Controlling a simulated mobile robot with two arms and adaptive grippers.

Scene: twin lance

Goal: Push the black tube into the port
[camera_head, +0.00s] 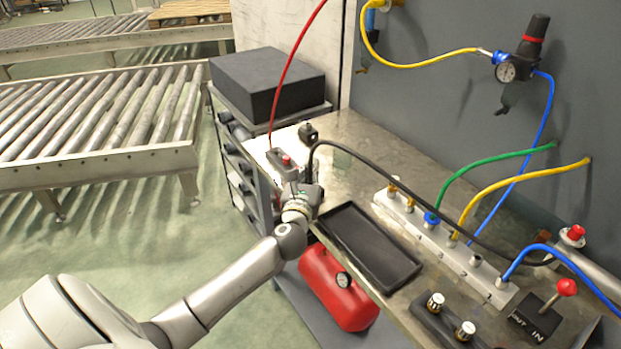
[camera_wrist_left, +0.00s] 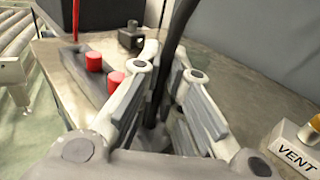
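The black tube (camera_head: 399,160) arcs from my left gripper (camera_head: 306,188) over the bench to the right, where it runs down towards the lower right wall. In the left wrist view the tube (camera_wrist_left: 179,30) runs between the two fingers of my left gripper (camera_wrist_left: 168,88), which look closed around it. The tube's free end is hidden by the fingers. The pale manifold (camera_head: 432,238) lies along the bench with a row of ports. Green, yellow and blue tubes sit in some of them. A grey port (camera_head: 475,261) between the yellow and blue tubes looks empty. My right gripper is not in view.
A black tray (camera_head: 368,247) lies between my left gripper and the manifold. Red-buttoned fittings (camera_head: 285,160) stand behind the gripper. A lever block (camera_head: 533,317) and knobs (camera_head: 450,318) stand at the front right. A red tank (camera_head: 337,287) is below the bench edge.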

